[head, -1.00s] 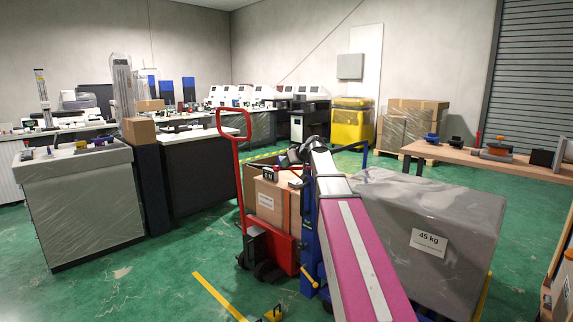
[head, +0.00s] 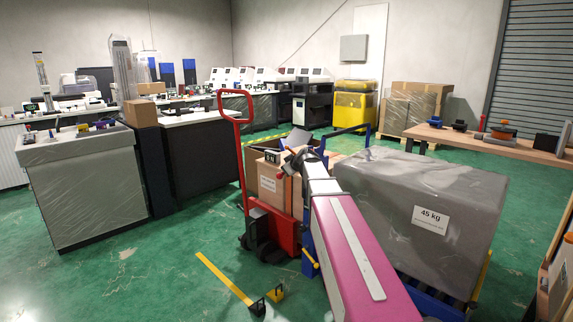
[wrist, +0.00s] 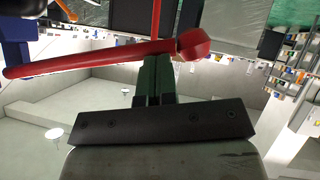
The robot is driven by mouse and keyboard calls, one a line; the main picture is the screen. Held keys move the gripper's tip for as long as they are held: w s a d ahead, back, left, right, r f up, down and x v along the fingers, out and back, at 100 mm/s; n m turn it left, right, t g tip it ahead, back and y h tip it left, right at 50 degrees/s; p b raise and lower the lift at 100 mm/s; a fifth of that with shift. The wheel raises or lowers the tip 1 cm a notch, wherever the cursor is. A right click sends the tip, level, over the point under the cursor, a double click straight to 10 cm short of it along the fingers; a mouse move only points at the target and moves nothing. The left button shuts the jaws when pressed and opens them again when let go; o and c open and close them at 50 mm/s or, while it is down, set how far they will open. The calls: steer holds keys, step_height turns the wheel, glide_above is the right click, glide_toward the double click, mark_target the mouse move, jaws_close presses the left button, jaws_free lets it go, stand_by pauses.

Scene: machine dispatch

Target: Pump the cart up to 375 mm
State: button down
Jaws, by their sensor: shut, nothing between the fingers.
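The cart (head: 308,222) has a blue frame and stands right of centre in the head view, partly hidden by my pink and grey arm. A grey wrapped load marked 45 kg (head: 425,195) is on it. A yellow lever (head: 311,262) shows low on its near side. My gripper (wrist: 158,68) is shut and empty. In the wrist view a red bar (wrist: 95,61) with a round red end crosses at the fingertips; I cannot tell whether they touch it. A small display (head: 272,157) shows near the arm's end; its reading is too small to be sure.
A red hand truck (head: 273,228) with a tall handle and cartons stands left of the cart. A plastic-wrapped bench (head: 90,195) is at left, a wooden table (head: 480,142) at right. Green floor is open at front left.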

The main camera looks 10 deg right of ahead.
steer(key=shift+d+f, duration=0.1)
steer(key=shift+f, duration=0.3)
steer(key=shift+w, duration=0.1)
steer(key=w+a+r+v, duration=0.1)
steer(key=r+v, duration=0.1)
steer(key=v, duration=1.1)
steer(key=shift+s+a+r, duration=0.15)
steer(key=shift+a+r, duration=0.1)
steer(key=shift+a, duration=0.1)
